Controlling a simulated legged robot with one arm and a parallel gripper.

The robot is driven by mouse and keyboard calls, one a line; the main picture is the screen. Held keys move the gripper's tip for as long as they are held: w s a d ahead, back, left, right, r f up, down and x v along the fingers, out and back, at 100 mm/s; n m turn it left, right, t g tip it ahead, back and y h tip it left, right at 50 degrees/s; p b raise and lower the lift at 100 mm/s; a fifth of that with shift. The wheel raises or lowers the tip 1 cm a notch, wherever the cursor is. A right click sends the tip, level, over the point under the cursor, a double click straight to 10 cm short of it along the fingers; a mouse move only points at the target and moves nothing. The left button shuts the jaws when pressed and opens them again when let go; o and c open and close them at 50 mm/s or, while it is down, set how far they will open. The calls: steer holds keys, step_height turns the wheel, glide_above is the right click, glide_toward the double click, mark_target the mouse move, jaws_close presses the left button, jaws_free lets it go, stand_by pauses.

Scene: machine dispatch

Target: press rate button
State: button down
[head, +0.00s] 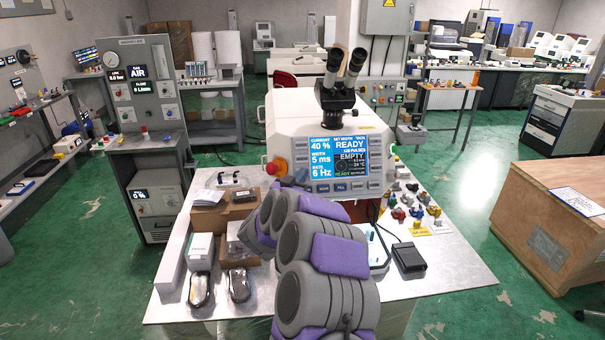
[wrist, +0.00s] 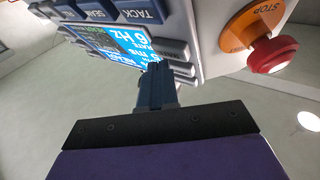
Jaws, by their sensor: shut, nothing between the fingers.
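The welding machine (head: 318,115) has a blue screen (head: 338,157) reading CURRENT 40 %, WIDTH 5 ms and RATE 6 Hz. Grey buttons stand in a column left of the screen; they also show in the wrist view, where the button level with the RATE line (wrist: 172,49) is nearest the screen's lower end. My gripper (head: 292,181) is at the panel's lower left, its fingers shut and empty. In the wrist view the gripper tip (wrist: 157,68) overlaps the screen's edge and the button column. I cannot tell whether it touches a button.
A red stop knob (head: 275,167) on an orange base sits just left of my gripper; it also shows in the wrist view (wrist: 272,55). Mode buttons run below the screen. Boxes (head: 208,216), a black pedal (head: 408,258) and small coloured parts lie on the table (head: 450,275).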

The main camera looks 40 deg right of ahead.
steer(key=shift+w+d+f, duration=0.1)
steer(key=shift+w+d, duration=0.05)
steer(key=shift+w, duration=0.15)
stand_by(0.5)
stand_by(0.4)
steer(key=shift+s+a+r+p, duration=0.3)
steer(key=shift+s+a+p, duration=0.05)
steer(key=shift+s+p, duration=0.3)
steer(key=shift+s+a+r+p, duration=0.25)
steer(key=shift+s+a+r, duration=0.15)
steer(key=shift+s, duration=0.25)
steer(key=shift+s+a+r+p, duration=0.3)
steer(key=shift+s+a+r, duration=0.1)
steer(key=shift+s, duration=0.25)
steer(key=shift+s+a+r+p, duration=0.3)
steer(key=shift+s+a, duration=0.1)
steer(key=shift+s, duration=0.25)
steer(key=shift+w, duration=0.1)
